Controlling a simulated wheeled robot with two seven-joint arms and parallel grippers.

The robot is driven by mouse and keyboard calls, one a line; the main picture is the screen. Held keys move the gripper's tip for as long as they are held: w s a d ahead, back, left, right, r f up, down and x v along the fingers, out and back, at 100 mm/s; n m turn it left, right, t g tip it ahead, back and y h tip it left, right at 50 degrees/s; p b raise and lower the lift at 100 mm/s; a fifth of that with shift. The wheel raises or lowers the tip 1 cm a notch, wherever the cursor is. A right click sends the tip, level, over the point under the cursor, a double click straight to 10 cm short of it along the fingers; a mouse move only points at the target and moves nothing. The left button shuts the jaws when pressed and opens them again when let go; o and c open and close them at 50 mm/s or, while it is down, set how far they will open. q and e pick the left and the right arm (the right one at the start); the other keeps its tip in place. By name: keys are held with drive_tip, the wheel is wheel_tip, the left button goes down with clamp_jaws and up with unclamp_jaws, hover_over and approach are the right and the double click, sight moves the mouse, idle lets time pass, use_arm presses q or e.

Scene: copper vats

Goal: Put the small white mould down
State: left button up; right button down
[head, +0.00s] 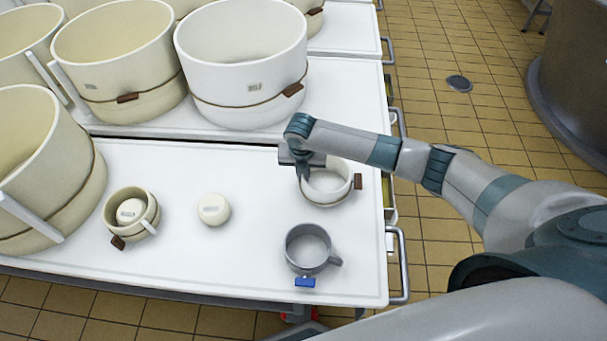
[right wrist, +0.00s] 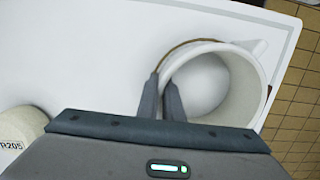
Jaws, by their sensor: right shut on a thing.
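The small white mould (head: 334,196) is a round open tub with a brown tag on its right side, at the right of the near white table. My right gripper (head: 304,174) reaches in from the right and is shut on the mould's left rim. In the right wrist view, the two fingers (right wrist: 163,104) pinch the wall of the mould (right wrist: 245,96), one inside and one outside. The mould looks upright. I cannot tell whether its base touches the table. My left gripper is not in view.
On the near table (head: 255,270) stand a grey handled cup (head: 309,261) with a blue tag, a cream disc (head: 213,209), and a small cream mould (head: 147,199) holding another disc. A large cream tub (head: 80,205) stands left. Bare tabletop lies mid-table.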

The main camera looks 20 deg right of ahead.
drive_tip(key=c, duration=1.9)
unclamp_jaws()
drive_tip(key=shift+f, duration=0.1)
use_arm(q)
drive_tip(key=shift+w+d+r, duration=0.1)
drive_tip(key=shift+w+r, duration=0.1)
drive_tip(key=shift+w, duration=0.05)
use_arm(e)
drive_tip(key=r, duration=0.3)
drive_tip(key=s+r, duration=0.1)
drive_tip(key=r, duration=0.3)
drive_tip(key=a+r, duration=0.1)
drive_tip(key=r, duration=0.3)
drive_tip(key=shift+s, duration=0.15)
drive_tip(key=shift+s+r, duration=0.1)
drive_tip(key=shift+r, duration=0.45)
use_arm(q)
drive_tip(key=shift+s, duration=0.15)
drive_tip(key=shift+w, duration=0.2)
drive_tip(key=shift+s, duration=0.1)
use_arm(e)
drive_tip(key=shift+s, duration=0.1)
